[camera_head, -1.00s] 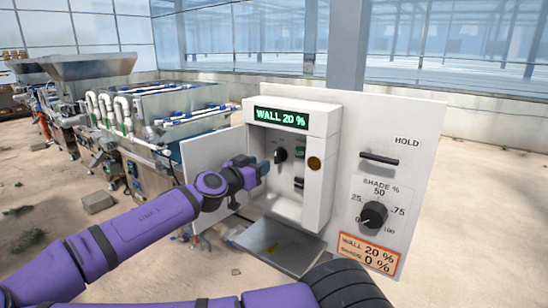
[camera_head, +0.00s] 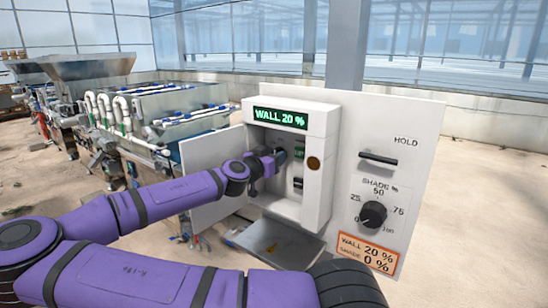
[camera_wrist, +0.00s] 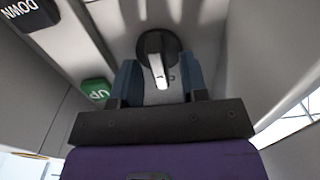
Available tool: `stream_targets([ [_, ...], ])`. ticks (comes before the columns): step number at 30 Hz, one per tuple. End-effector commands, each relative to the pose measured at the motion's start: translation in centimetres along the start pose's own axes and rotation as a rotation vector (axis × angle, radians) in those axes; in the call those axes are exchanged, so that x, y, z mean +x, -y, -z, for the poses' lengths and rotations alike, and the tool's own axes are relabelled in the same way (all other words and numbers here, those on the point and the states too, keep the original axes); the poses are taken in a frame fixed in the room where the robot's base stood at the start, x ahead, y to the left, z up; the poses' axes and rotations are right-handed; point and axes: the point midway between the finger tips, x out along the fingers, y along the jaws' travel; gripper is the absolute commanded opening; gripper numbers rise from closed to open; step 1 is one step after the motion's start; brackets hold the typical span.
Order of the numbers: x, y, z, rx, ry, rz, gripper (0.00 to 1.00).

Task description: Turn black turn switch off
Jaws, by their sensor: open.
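The black turn switch (camera_wrist: 172,43) sits in the recess of the white control box. In the wrist view it is a round black base with a pale grey lever pointing down the picture. My gripper (camera_wrist: 158,75) is open, with one dark blue finger on each side of the lever's lower end. I cannot tell whether either finger touches the lever. In the head view my gripper (camera_head: 281,157) reaches into the recess and hides most of the switch.
A green UP button (camera_wrist: 97,90) and a black DOWN button (camera_wrist: 28,14) are beside the switch. The display (camera_head: 280,118) reads "WALL 20 %". A SHADE knob (camera_head: 373,214) and HOLD handle (camera_head: 379,159) are on the panel right. The open door (camera_head: 205,158) stands left.

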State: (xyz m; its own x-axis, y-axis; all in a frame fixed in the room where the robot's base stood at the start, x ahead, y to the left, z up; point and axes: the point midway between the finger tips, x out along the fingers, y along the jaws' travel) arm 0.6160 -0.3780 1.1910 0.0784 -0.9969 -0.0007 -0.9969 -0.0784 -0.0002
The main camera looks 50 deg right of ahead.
Motion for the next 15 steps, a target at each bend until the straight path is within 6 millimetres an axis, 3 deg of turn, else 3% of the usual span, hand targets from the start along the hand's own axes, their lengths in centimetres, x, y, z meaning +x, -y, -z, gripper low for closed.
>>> stream_targets([
  [1,-0.01,0.00,0.00,0.000,0.000,0.000,0.34],
  [5,-0.02,0.00,0.01,0.000,0.000,0.000,0.04],
  [6,-0.02,0.01,0.01,0.000,0.000,0.000,0.00],
  [15,-0.03,0.02,0.01,-0.021,-0.001,0.000,0.00],
])
